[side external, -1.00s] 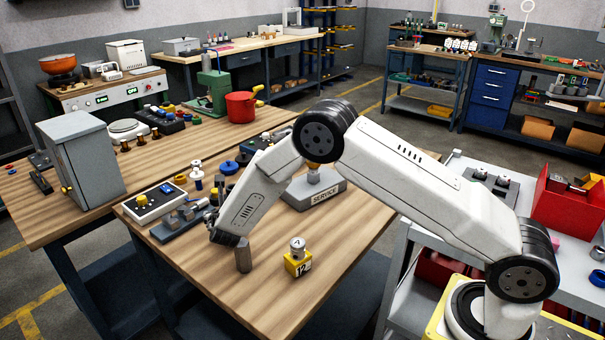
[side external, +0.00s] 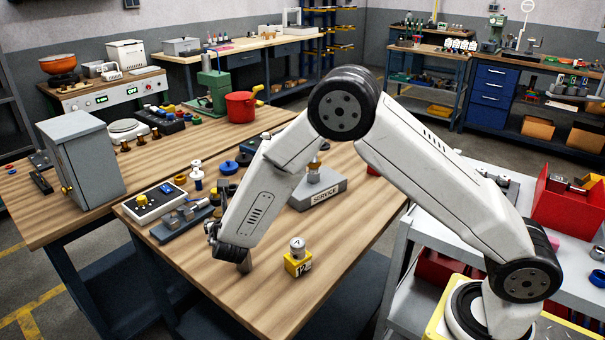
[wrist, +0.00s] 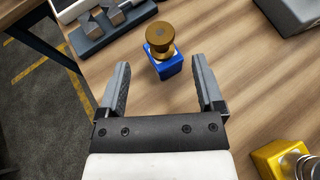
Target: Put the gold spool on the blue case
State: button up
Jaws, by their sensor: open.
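In the wrist view the gold spool (wrist: 160,36) stands upright on top of the small blue case (wrist: 168,68), which sits on the wooden bench. My gripper (wrist: 160,62) is open, its two fingers spread wide and pointing toward the case, with nothing held between them. The spool and case lie ahead of the fingers, and I see no finger touching either. In the side view my gripper (side external: 243,266) is low over the bench, left of the yellow block. The spool and case cannot be made out there, likely hidden by my arm.
A yellow block (side external: 298,263) with a metal knob stands close to my gripper. A grey vise (side external: 185,222) and control box (side external: 155,202) are to the left. The grey SERVICE stand (side external: 318,190) is behind. The bench's front area is clear.

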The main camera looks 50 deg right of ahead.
jog(key=shift+v, duration=1.4)
jog(key=s+d+m+g, duration=0.7)
jog(key=s+d+m, duration=0.2)
jog(key=s+m, duration=0.25)
jog(key=s+r+m+g+y, duration=0.2)
jog(key=s+m+y, duration=0.5)
jog(key=s+m, duration=0.6)
jog(key=a+r+m, duration=0.1)
jog(key=m, duration=0.4)
jog(key=shift+s, duration=0.4)
